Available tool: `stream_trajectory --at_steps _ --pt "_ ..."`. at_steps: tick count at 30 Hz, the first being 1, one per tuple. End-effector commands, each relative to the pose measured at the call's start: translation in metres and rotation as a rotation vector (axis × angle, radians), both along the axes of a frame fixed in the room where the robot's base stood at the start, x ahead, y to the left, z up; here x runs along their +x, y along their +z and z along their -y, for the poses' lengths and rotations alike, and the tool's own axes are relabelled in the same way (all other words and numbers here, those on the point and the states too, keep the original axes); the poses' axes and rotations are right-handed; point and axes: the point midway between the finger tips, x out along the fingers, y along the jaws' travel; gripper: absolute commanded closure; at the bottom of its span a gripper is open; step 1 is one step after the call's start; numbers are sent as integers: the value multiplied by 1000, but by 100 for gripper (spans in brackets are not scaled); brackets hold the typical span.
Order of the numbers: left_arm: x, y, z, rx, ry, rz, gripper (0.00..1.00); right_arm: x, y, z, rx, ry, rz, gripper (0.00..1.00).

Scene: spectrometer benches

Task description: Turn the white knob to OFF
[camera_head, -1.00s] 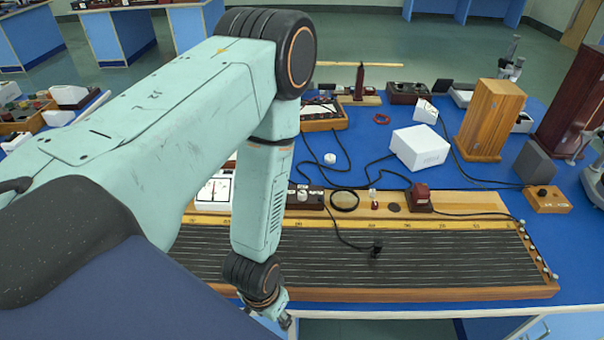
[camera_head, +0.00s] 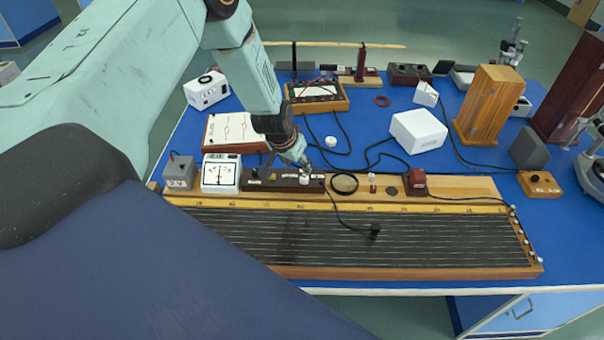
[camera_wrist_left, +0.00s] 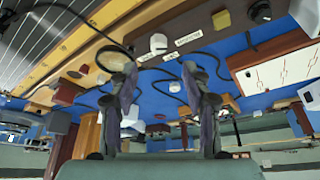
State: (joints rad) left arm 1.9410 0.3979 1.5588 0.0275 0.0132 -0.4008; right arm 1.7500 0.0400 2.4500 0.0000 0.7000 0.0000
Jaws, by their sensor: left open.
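The white knob (camera_head: 305,178) sits on a long dark brown switch box (camera_head: 265,180) behind the wire board. My left gripper (camera_head: 300,163) is just above and behind that end of the box, pointing down, its fingers apart and empty. In the left wrist view the white knob (camera_wrist_left: 158,43) shows beyond and between the two open fingertips (camera_wrist_left: 155,70), apart from them. Pale labels show on the box beside it, too small to read surely. My right gripper is not in view.
The wire board (camera_head: 350,235) fills the table's front. A black ring (camera_head: 344,184) lies right of the knob, and a white meter (camera_head: 221,173) stands left of the box. Black cables run behind. A white box (camera_head: 418,131) stands at the back right.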

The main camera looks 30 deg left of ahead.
Motion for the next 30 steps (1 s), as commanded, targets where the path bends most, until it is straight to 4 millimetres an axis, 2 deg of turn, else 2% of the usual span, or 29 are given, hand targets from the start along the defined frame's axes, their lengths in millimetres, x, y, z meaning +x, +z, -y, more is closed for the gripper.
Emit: stream_trajectory --at_steps 1,18,24,30 --pt "1 -8 0 0 -1 0 52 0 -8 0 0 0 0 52" --pt "19 -54 0 1 -1 0 52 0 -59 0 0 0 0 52" --pt "25 -68 0 1 0 -1 52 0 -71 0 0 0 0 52" --pt "27 -72 0 0 -1 -1 52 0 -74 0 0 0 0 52"
